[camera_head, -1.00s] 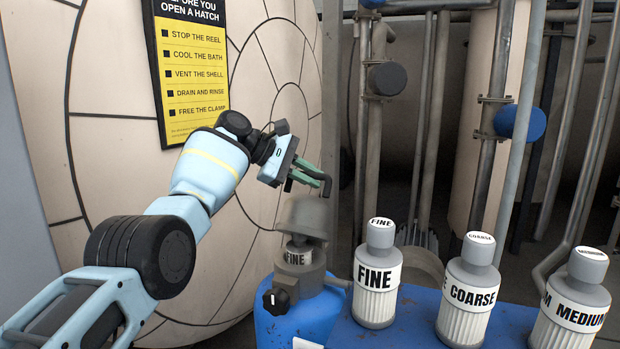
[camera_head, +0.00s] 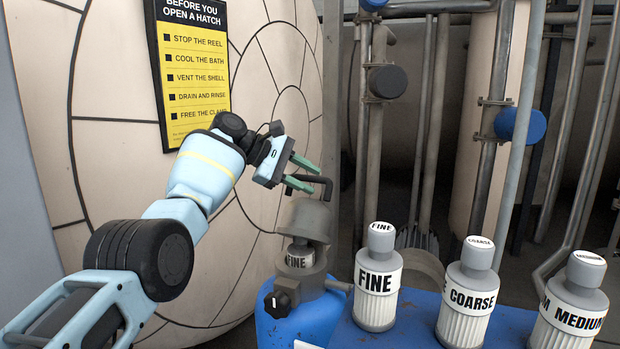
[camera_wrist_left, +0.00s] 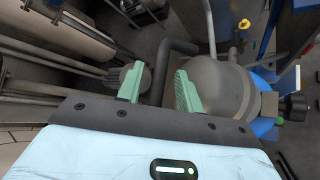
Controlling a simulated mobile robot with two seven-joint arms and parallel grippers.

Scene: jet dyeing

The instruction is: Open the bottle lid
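A grey domed lid (camera_head: 311,218) sits on the blue vessel (camera_head: 305,320), above a cartridge labelled FINE (camera_head: 300,262). A black bent handle (camera_head: 329,186) rises from the lid. My left gripper (camera_head: 312,176) is open at the handle, above the lid. In the left wrist view the two green fingers (camera_wrist_left: 159,88) are spread, with the black handle (camera_wrist_left: 172,65) between them and a gap on each side. The grey dome (camera_wrist_left: 222,88) lies just right of the fingers there. My right gripper is not in view.
Cartridges labelled FINE (camera_head: 377,285), COARSE (camera_head: 467,298) and MEDIUM (camera_head: 572,312) stand on a blue surface to the right. A black knob (camera_head: 278,299) projects from the vessel. A large round pale hatch (camera_head: 120,190) and pipes (camera_head: 425,130) stand behind.

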